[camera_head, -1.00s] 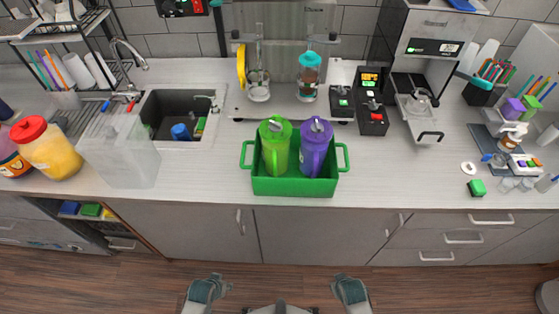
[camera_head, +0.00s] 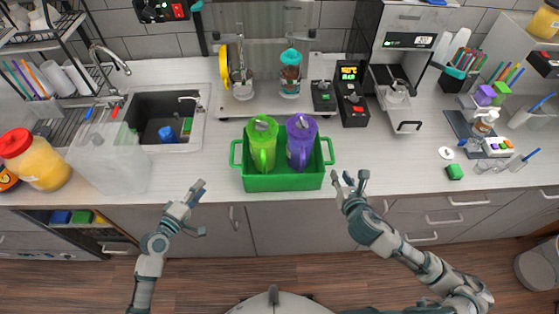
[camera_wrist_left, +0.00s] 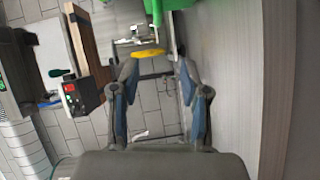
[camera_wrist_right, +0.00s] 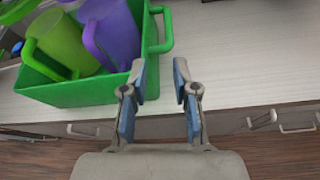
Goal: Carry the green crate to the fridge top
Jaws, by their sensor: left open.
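The green crate (camera_head: 283,181) stands on the counter near its front edge, with a handle on its left and right sides. A green pitcher (camera_head: 262,145) and a purple pitcher (camera_head: 300,142) stand in it. My left gripper (camera_head: 197,208) is open and empty, in front of the counter, left of and below the crate's left handle. My right gripper (camera_head: 350,182) is open and empty, just right of and below the crate's right handle. The right wrist view shows the crate (camera_wrist_right: 75,92) beyond the fingers, apart from them. The fridge top cannot be made out.
A sink (camera_head: 160,115) and a clear bin (camera_head: 110,160) lie to the left. A sealer machine (camera_head: 265,80), control boxes (camera_head: 352,95) and a coffee machine (camera_head: 400,90) stand behind and to the right.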

